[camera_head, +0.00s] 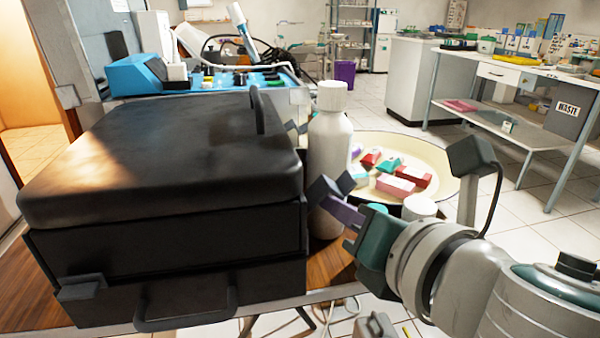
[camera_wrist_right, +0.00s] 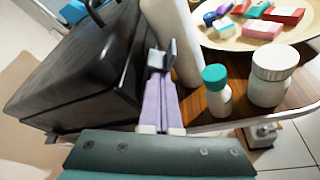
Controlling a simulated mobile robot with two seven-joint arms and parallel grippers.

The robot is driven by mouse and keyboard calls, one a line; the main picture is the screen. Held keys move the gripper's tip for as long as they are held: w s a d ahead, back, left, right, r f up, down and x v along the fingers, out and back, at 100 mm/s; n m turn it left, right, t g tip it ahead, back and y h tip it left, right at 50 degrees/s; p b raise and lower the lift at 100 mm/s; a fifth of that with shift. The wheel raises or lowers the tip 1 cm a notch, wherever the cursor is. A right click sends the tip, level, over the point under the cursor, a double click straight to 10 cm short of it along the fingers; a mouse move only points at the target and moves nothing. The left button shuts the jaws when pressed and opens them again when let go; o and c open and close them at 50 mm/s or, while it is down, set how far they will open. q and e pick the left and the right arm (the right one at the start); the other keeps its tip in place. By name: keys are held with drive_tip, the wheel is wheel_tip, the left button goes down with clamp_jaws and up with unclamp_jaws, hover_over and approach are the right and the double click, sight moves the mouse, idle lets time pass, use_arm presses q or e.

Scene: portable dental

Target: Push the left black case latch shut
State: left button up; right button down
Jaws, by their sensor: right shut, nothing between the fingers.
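The black case (camera_head: 165,165) stands with its lid down on the wooden tabletop, filling the left half of the head view. Its left latch (camera_head: 82,287) is a small dark block that sticks out from the front face, near the left corner. I cannot tell from its shape how far it is turned. My right gripper (camera_head: 335,190) is shut and empty, off the case's right side and well right of the left latch. In the right wrist view, its purple fingers with grey tips (camera_wrist_right: 160,58) lie between the case (camera_wrist_right: 75,70) and a white bottle. My left gripper is not in view.
The tall white bottle (camera_head: 330,140) stands close against the case's right side, right behind my right fingers. A cream tray (camera_head: 440,160) with coloured boxes and two small bottles (camera_wrist_right: 218,98) (camera_wrist_right: 272,75) are to the right. A dark handle (camera_head: 185,318) juts from the case front.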

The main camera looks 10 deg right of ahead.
drive_tip(key=r+n+h+p, duration=0.1)
drive_tip(key=p, duration=0.2)
drive_tip(key=a+n+h+p, duration=0.1)
drive_tip(key=n+p, duration=0.1)
drive_tip(key=p, duration=0.1)
drive_tip(key=shift+r, duration=0.35)
drive_tip(key=shift+d+f, duration=0.1)
drive_tip(key=shift+f, duration=0.1)
drive_tip(key=shift+r, duration=0.1)
